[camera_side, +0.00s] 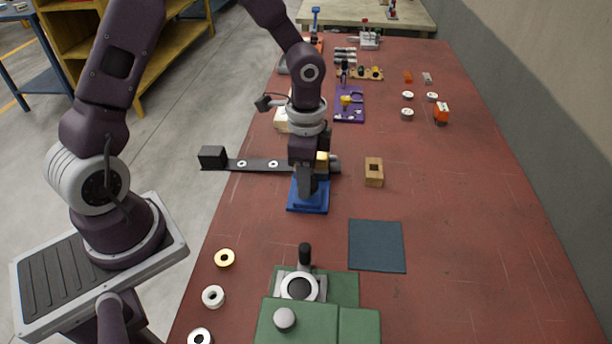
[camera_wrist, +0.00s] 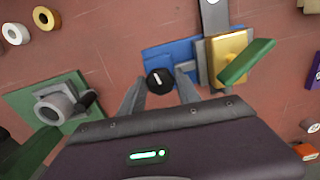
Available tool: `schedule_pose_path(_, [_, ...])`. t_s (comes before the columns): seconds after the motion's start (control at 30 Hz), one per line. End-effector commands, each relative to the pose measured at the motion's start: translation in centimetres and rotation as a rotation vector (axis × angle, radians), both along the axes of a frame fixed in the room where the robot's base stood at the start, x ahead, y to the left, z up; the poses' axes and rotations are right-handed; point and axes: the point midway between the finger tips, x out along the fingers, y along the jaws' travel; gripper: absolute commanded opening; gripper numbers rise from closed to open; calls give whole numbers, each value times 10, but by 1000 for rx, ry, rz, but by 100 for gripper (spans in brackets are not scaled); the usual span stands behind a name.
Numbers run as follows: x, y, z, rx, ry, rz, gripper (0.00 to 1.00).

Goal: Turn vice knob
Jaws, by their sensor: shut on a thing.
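The blue vice (camera_side: 310,207) stands on the red table below my gripper (camera_side: 308,192). It also shows in the wrist view (camera_wrist: 170,52), with grey jaws beside a yellow block (camera_wrist: 228,48). The black vice knob (camera_wrist: 160,82) has a white mark and sits at the vice's near edge in the wrist view. My gripper (camera_wrist: 160,80) points down with one finger on each side of the knob, shut on it. In the side view, my gripper hides the knob and much of the vice. The yellow block (camera_side: 322,160) shows partly behind my gripper.
A green fixture (camera_side: 340,290) with a grey ring stands in front. A dark blue mat (camera_side: 377,246) lies right of it. A wooden block (camera_side: 374,172) stands right of the vice. A dark bar (camera_side: 255,164) reaches left past the table edge. The table's right side is mostly clear.

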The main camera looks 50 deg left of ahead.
Motion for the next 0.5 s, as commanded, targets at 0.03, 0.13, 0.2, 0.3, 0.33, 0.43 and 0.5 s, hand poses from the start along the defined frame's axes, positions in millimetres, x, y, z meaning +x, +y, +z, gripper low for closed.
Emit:
schedule_pose_path(0.03, [1,0,1,0,-3,1,0])
schedule_pose_path(0.13, [1,0,1,0,-3,1,0])
schedule_pose_path(0.2, [1,0,1,0,-3,1,47])
schedule_pose_path(0.3, [1,0,1,1,-2,2,61])
schedule_pose_path(0.33, [1,0,1,1,-2,2,61])
schedule_pose_path(0.43, [0,0,0,0,-1,2,61])
schedule_pose_path(0.5, [0,0,0,0,-1,2,61])
